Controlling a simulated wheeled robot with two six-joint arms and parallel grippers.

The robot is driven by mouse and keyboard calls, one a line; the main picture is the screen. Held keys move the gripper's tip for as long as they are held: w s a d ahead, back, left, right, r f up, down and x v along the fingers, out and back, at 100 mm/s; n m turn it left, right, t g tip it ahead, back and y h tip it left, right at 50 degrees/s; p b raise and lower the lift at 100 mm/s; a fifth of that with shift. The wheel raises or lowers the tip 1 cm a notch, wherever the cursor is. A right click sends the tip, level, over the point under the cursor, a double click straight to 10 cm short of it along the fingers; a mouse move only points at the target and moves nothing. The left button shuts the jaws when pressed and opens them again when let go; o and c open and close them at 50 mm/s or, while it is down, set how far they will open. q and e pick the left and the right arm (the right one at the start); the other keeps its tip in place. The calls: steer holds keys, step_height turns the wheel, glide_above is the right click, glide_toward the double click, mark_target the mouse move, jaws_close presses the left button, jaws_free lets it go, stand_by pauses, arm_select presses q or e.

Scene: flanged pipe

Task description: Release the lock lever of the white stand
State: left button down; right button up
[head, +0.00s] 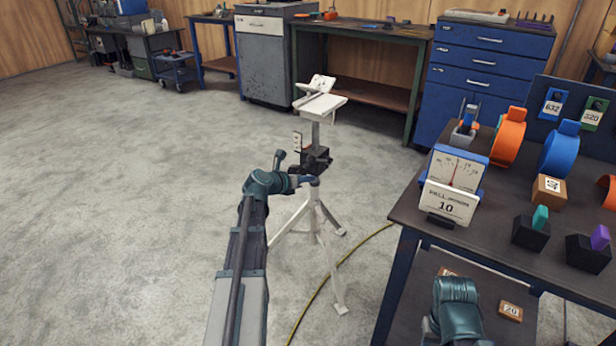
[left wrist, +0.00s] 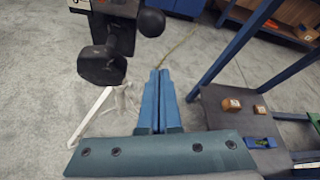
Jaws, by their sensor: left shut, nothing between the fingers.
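The white stand (head: 321,105) stands upright on the floor on splayed legs, with a pale V-shaped top. A dark clamp block (head: 315,160) sits on its post. In the left wrist view, a black part with a round ball knob (left wrist: 152,22) and a thick black knob (left wrist: 100,66) show at upper left. I cannot tell surely which is the lock lever. My left gripper (left wrist: 160,72) is shut and empty, its blue fingers together just below and right of the ball knob, apparently apart from it. In the head view, its arm reaches beside the clamp. My right gripper is out of view.
A yellow cable (head: 322,283) lies on the floor near the stand's legs. Open floor lies left; benches and cabinets line the back.

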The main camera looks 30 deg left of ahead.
arm_select(q)
steer(key=s+a+r+p, duration=0.1)
steer(key=s+r+p, duration=0.5)
steer(key=r, duration=0.1)
steer(key=shift+s+a+r+p, duration=0.25)
steer(key=shift+a+r+p, duration=0.05)
steer(key=shift+p, duration=0.05)
